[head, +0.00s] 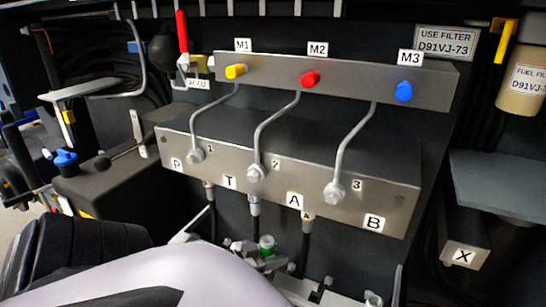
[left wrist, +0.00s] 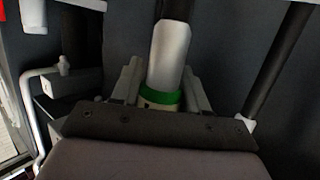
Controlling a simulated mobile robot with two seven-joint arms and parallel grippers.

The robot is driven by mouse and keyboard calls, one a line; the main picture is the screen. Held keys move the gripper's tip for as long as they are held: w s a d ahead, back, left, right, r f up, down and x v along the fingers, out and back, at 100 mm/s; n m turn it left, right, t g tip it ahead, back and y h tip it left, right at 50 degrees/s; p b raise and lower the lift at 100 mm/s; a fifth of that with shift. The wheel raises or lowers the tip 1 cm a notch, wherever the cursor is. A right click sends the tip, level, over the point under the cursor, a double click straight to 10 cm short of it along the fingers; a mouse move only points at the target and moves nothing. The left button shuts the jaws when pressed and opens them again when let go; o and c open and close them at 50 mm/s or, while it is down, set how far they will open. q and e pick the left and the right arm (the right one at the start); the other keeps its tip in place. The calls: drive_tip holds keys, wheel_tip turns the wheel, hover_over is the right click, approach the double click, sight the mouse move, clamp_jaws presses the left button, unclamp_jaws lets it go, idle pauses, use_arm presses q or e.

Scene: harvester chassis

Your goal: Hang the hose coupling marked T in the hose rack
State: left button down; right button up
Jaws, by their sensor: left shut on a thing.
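My left gripper (head: 262,250) is low in front of the hydraulic block, below its T and A labels. It is shut on a pale coupling with a green ring (head: 267,241). In the left wrist view the two fingers (left wrist: 165,90) close on both sides of the coupling (left wrist: 168,55), which stands nearly upright with its green band between them. No T mark can be read on it. I cannot clearly make out the hose rack; pale metal fittings (head: 372,299) show at the bottom edge. My right gripper is not in view.
The block (head: 290,178) bears labels P, T, A and B, with bent pipes above. Other dark hoses (head: 211,215) (head: 307,240) hang close on both sides of my gripper. A pale bracket (left wrist: 35,95) stands left in the wrist view.

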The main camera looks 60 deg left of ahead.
use_arm(q)
drive_tip(key=shift+f+b, duration=0.85)
drive_tip(key=shift+f, duration=0.4)
drive_tip(key=shift+p, duration=0.5)
drive_tip(key=shift+f, duration=0.1)
idle(0.4)
drive_tip(key=shift+f+b, duration=1.6)
drive_tip(key=shift+f, duration=0.35)
drive_tip(key=shift+c, duration=2.4)
unclamp_jaws()
drive_tip(key=shift+d, duration=0.1)
